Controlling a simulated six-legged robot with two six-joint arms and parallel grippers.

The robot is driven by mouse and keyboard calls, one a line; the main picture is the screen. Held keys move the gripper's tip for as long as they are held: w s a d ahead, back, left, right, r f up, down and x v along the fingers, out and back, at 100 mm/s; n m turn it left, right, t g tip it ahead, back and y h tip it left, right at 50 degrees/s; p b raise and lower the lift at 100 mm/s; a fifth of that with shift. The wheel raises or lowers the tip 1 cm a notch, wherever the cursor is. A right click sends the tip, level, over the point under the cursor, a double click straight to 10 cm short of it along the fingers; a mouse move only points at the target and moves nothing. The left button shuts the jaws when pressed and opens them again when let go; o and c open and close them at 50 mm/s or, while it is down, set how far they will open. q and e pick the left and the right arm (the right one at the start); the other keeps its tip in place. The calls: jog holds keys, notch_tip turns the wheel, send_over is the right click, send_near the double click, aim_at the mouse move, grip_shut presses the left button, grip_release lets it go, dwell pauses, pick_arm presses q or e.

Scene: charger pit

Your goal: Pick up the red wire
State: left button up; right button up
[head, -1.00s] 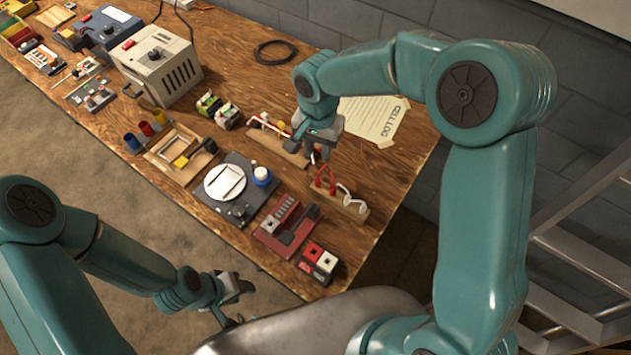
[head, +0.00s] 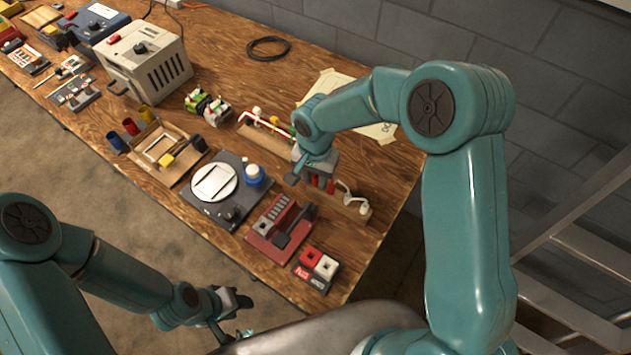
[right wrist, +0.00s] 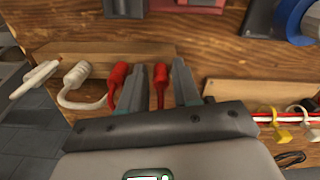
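The red wire (right wrist: 118,74) stands with its two red ends in a wooden block (right wrist: 205,57) in the right wrist view. In the head view only parts of the red wire (head: 313,181) show below my right gripper (head: 318,180). In the right wrist view my right gripper (right wrist: 159,85) is open, with one red end between its fingers and the other outside the left finger. I see gaps beside the red end. The middle of the wire is hidden by the gripper. My left gripper (head: 243,315) is open and empty, off the table's front edge.
A white wire (head: 350,198) sits beside the red one on the same block. Another wooden rack (head: 270,140) holds red, white and yellow wires close by. A red device (head: 272,228) and a red-and-white block (head: 317,266) stand in front. A paper sheet (head: 375,132) lies behind.

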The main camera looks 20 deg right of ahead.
jog(key=shift+r, duration=0.1)
grip_shut()
jog(key=shift+w, duration=0.1)
